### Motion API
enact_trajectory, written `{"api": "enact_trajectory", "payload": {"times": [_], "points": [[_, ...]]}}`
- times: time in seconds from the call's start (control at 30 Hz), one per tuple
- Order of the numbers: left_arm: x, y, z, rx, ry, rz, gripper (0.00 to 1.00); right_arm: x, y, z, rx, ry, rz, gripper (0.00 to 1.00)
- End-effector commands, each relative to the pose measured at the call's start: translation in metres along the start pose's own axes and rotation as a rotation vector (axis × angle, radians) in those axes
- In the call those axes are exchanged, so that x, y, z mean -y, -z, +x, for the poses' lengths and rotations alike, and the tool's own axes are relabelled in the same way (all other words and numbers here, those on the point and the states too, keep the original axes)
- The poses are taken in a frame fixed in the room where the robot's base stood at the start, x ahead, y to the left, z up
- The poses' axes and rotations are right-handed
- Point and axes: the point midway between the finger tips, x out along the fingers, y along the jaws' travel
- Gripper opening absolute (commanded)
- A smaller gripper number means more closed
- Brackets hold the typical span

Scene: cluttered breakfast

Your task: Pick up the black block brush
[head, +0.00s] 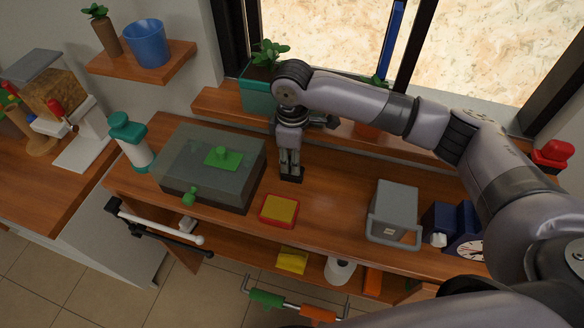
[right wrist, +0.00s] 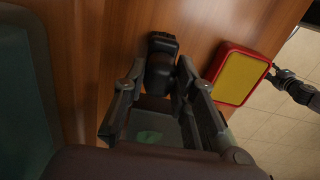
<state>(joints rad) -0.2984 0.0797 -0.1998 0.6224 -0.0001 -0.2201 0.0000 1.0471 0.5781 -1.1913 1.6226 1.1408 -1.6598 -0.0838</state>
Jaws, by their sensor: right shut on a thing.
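The black block brush (right wrist: 162,62) shows in the right wrist view, dark against the wooden counter, between the fingertips of my right gripper. I cannot tell whether the brush still touches the counter.
A grey translucent box (head: 180,190) with a green knob stands left of the gripper. A red and yellow block (head: 279,210) lies near the counter's front edge. A grey container (head: 395,205) stands to the right. The counter between gripper and container is clear.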

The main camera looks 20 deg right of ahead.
Motion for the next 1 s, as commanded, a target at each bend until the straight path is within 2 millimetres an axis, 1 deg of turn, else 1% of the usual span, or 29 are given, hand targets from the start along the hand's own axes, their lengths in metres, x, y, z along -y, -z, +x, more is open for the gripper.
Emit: {"api": "enact_trajectory", "payload": {"times": [0.03, 0.13, 0.17, 0.47, 0.63, 0.77, 0.87, 1.0], "points": [[0.000, 0.000, 0.000, 0.000, 0.000, 0.000, 0.36, 0.000, 0.000, 0.000, 0.000, 0.000, 0.000, 0.07], [0.000, 0.000, 0.000, 0.000, 0.000, 0.000, 0.36, 0.000, 0.000, 0.000, 0.000, 0.000, 0.000, 0.01], [0.000, 0.000, 0.000, 0.000, 0.000, 0.000, 0.36, 0.000, 0.000, 0.000, -0.001, 0.000, 0.000, 0.00], [0.000, 0.000, 0.000, 0.000, 0.000, 0.000, 0.36, 0.000, 0.000, -0.002, -0.001, -0.001, 0.000, 0.00], [0.000, -0.001, 0.002, 0.002, 0.000, 0.000, 0.36, -0.001, 0.001, -0.012, -0.003, -0.001, 0.000, 0.00], [0.000, -0.002, 0.004, 0.003, 0.000, 0.000, 0.36, -0.001, 0.001, -0.030, -0.004, -0.003, -0.001, 0.00], [0.000, -0.003, 0.007, 0.003, 0.000, 0.000, 0.36, -0.001, 0.001, -0.051, -0.005, -0.004, 0.000, 0.00], [-0.001, -0.004, 0.011, 0.004, 0.000, 0.000, 0.36, -0.001, 0.001, -0.087, -0.006, -0.004, -0.002, 0.00]]}}
